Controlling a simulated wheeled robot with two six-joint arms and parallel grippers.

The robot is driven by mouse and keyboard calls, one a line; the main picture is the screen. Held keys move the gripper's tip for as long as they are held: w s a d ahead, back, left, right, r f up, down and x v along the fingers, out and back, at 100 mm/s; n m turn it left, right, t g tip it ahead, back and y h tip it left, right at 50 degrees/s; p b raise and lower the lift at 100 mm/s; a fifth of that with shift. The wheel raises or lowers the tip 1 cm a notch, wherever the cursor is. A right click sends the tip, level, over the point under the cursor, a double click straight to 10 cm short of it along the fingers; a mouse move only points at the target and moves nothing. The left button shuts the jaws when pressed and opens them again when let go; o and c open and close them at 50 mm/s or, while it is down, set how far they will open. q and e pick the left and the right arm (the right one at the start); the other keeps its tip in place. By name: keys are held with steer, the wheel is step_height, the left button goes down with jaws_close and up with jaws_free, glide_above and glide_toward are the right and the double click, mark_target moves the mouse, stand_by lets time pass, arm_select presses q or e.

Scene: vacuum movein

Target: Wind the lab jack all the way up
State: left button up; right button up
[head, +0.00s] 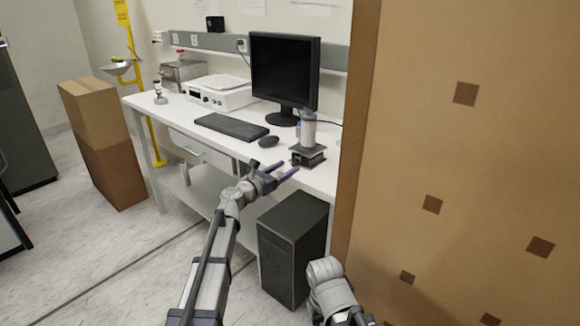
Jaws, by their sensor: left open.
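The lab jack (308,155) is a small dark device near the front edge of the white bench, right of the mouse. It looks low. A grey-white cylinder (308,130) stands upright on top of it. A dark knob (296,160) shows on its left side. My left gripper (288,172) is open, its two purple-dark fingers pointing at the jack from the front left. The fingertips are close to the knob, and I cannot tell whether they touch it. My right arm shows only in part at the bottom, and its gripper is not visible.
The bench (185,119) also holds a monitor (284,70), a keyboard (231,127), a mouse (269,141) and a white instrument (218,92). A black computer case (293,245) stands below. A tall brown panel (470,150) blocks the right.

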mark_target(295, 163)
arm_select(q)
steer(key=x, duration=0.2)
steer(key=shift+w+d, duration=0.15)
steer(key=shift+w, duration=0.15)
jaws_close()
stand_by(0.3)
